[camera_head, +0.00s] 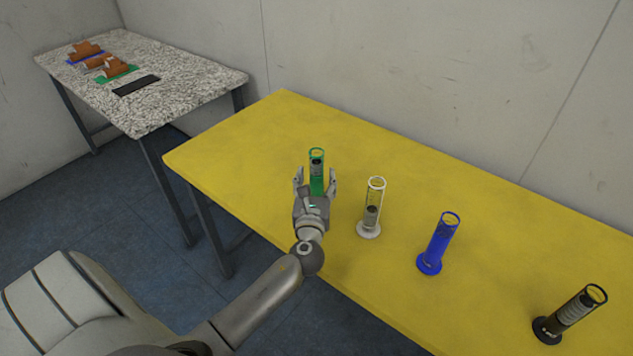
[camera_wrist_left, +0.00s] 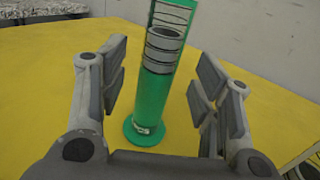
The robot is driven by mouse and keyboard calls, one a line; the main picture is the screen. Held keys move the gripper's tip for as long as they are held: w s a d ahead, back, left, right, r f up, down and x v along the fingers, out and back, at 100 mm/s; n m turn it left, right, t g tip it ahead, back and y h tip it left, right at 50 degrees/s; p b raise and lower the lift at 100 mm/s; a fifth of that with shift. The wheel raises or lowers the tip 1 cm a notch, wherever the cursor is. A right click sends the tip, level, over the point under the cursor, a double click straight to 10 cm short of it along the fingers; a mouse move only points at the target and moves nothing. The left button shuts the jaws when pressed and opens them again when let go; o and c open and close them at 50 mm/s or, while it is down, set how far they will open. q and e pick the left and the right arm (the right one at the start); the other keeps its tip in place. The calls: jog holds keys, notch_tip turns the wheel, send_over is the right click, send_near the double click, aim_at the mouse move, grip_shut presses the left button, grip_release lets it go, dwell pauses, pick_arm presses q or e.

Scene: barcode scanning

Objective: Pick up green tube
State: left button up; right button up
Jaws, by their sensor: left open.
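The green tube (camera_head: 317,162) stands upright on the yellow table, its lower part partly hidden behind my left gripper in the head view. My left gripper (camera_head: 316,176) is open, with a finger on either side of the tube in that view. In the left wrist view the green tube (camera_wrist_left: 158,85) stands on its round green base between and beyond the open fingers of the left gripper (camera_wrist_left: 160,88). Gaps show on both sides, so the fingers do not touch it. My right gripper is not in view.
On the yellow table (camera_head: 240,145), a white tube (camera_head: 372,205), a blue tube (camera_head: 438,243) and a black tube (camera_head: 572,314) stand in a row to the right. A speckled table (camera_head: 190,90) at the back left holds brown objects (camera_head: 116,67) and a black mat (camera_head: 136,86).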

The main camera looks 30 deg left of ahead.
aim_at(316, 176)
pick_arm(q)
jog(key=x, duration=0.3)
jog(key=shift+w+a, duration=0.1)
jog(key=shift+w, duration=0.1)
jog(key=shift+w+a+f, duration=0.1)
jog(key=shift+w, duration=0.05)
jog(key=c, duration=0.8)
grip_shut()
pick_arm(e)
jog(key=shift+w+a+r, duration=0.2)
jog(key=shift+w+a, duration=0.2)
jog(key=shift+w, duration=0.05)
